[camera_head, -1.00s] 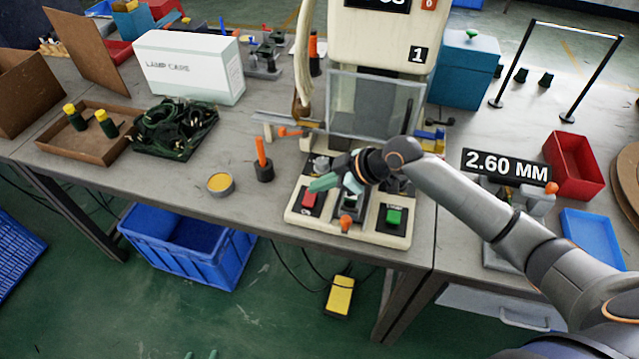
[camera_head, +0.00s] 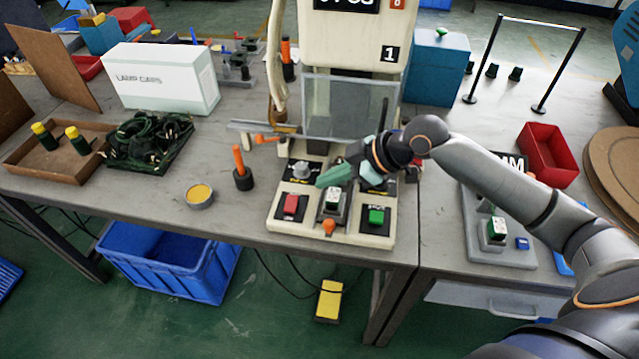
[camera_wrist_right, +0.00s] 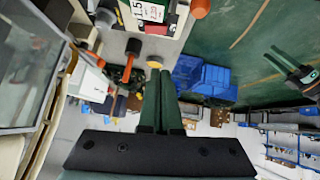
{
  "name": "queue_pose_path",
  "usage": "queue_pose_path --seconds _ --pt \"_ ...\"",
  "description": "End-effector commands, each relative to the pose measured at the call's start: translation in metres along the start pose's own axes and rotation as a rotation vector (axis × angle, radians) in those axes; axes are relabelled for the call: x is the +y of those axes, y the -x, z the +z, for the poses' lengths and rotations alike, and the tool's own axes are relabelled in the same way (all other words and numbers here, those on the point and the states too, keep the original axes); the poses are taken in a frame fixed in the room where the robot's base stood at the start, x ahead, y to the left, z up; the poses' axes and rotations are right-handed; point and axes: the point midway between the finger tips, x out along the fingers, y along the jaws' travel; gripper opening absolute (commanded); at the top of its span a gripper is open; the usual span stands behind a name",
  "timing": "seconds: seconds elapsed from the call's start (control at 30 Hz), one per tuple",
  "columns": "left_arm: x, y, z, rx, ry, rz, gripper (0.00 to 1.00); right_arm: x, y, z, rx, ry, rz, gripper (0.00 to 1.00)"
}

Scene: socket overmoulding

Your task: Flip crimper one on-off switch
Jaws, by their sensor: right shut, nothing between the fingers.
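Crimper one (camera_head: 350,40), marked "1", is a cream machine at the back of the bench. Its front panel (camera_head: 262,232) carries a red button (camera_head: 291,205), a green button (camera_head: 376,216), a grey knob (camera_head: 302,170) and an orange knob (camera_head: 329,227). A small box with a white label (camera_head: 333,198) stands between the buttons. My right gripper (camera_head: 322,182) is shut and empty above the panel, just behind this box; its shut fingers show in the wrist view (camera_wrist_right: 160,75). The arm hides part of the panel's back right; I cannot tell which control is the on-off switch. My left gripper (camera_wrist_right: 292,68) shows only in the wrist view.
A clear guard (camera_head: 345,105) stands behind the panel. A black stand with an orange pin (camera_head: 242,168) and a round yellow-filled tin (camera_head: 200,195) sit left of it. A second panel (camera_head: 498,250) lies right. The front left bench is mostly clear.

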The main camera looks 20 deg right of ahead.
Motion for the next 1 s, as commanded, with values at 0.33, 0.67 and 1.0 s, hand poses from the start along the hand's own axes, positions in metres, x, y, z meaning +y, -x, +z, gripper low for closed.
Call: queue_pose_path --seconds 0.33,0.67,1.0 --pt "0.0 -0.032 0.035 -0.012 0.0 0.005 0.5 0.011 -0.003 0.0 0.0 0.057 0.057 0.0" --pt "0.002 -0.031 0.03 -0.002 0.0 0.009 0.5 0.012 0.0 -0.003 -0.001 0.06 0.06 0.0" --pt "0.002 -0.032 0.03 0.0 0.0 0.01 0.5 0.013 -0.032 -0.004 0.004 0.057 0.057 0.0"
